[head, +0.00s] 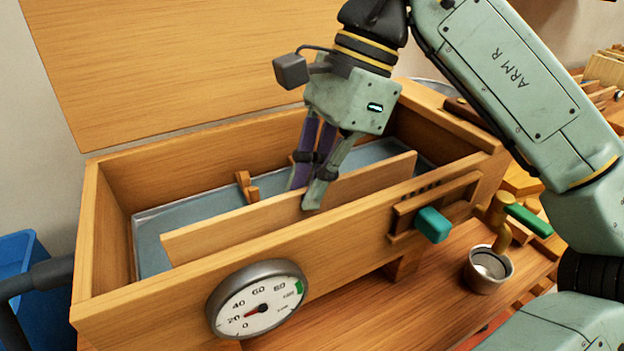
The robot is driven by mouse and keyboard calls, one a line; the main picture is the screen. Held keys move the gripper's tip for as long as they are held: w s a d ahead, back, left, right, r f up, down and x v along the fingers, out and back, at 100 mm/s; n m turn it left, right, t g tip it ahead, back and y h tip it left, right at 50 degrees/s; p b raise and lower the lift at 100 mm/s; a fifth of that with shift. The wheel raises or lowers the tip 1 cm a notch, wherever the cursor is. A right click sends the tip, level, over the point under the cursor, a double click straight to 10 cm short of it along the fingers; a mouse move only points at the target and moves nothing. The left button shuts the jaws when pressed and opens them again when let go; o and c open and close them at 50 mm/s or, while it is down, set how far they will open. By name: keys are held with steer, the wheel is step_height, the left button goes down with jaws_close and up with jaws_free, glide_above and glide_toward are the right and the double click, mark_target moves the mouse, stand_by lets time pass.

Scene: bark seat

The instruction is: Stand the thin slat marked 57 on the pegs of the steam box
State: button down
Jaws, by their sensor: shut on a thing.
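The steam box (112,300) is a long open wooden box with its lid raised behind it. Its inside has a grey-blue floor (155,240). A thin pale wooden slat (250,225) stands on its long edge inside the box, near the front wall. My gripper (308,196) reaches down into the box and is shut on the slat near its middle. No number shows on the slat's visible face. A small wooden peg piece (246,187) stands on the box floor behind the slat. The slat's lower edge is hidden by the front wall, so I cannot tell what it rests on.
A round dial gauge (258,300) and a teal-handled slide (433,224) are on the front wall. A metal cup (488,268) stands under a brass tap with a green handle (530,220). A blue bin (22,270) is at the left. More wooden pieces (605,70) lie at the far right.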

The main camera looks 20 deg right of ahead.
steer(key=shift+f, duration=0.3)
steer(key=c, duration=1.7)
jaws_free()
steer(key=shift+o, duration=0.2)
steer(key=shift+r, duration=0.15)
step_height(320, 180, up, 9)
steer(key=p, duration=0.8)
steer(key=shift+r+p, duration=0.35)
steer(key=shift+r, duration=0.55)
